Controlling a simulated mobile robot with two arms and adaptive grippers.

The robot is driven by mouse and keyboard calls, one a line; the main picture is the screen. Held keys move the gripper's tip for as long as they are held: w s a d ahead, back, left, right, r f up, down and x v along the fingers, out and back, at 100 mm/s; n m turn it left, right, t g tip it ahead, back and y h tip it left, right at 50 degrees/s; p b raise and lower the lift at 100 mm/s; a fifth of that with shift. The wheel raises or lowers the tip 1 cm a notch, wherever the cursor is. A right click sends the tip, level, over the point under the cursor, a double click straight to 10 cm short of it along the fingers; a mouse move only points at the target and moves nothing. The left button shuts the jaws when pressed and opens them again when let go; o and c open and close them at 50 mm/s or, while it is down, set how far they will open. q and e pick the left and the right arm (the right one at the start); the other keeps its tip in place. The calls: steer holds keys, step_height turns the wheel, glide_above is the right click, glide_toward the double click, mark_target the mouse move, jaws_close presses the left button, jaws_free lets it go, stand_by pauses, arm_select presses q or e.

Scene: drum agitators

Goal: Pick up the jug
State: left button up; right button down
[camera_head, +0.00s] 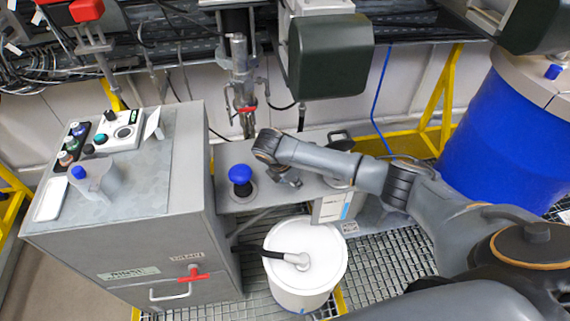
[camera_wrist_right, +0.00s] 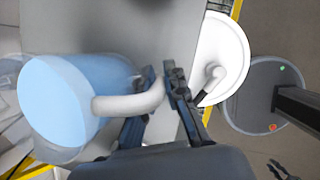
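The jug (camera_wrist_right: 70,105) fills the left of the right wrist view. It is a see-through, pale blue vessel with a thick white curved handle (camera_wrist_right: 125,104). My right gripper (camera_wrist_right: 162,72) has its two dark fingers close together, with the outer bend of the handle between them. It looks shut on the handle. In the head view, my right gripper (camera_head: 286,178) is small and points downward above the grey shelf. I cannot make out the held jug there. My left gripper is not in view.
A white lidded bucket (camera_head: 322,263) with a dark hose stands below the shelf (camera_head: 228,203). A grey cabinet (camera_head: 150,205) on the left carries a control box and a clear container (camera_head: 98,184). A blue knob (camera_head: 240,173) rises from the shelf. A blue drum (camera_head: 500,130) stands right.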

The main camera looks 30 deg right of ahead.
steer(key=shift+w+r, duration=0.1)
steer(key=shift+r, duration=0.15)
stand_by(0.5)
steer(key=shift+r, duration=1.3)
steer(key=shift+w+a+r+b, duration=1.15)
steer(key=shift+a+r, duration=0.5)
steer(key=shift+a, duration=0.3)
steer(key=shift+w+a+r+b, duration=1)
steer(key=shift+w+a+r, duration=0.3)
steer(key=shift+a+r, duration=0.5)
steer(key=shift+w+a+r+b, duration=1.15)
steer(key=shift+a+r, duration=0.35)
steer(key=shift+a, duration=0.55)
steer(key=shift+w+a, duration=0.1)
steer(key=shift+a, duration=0.05)
steer(key=shift+r, duration=0.1)
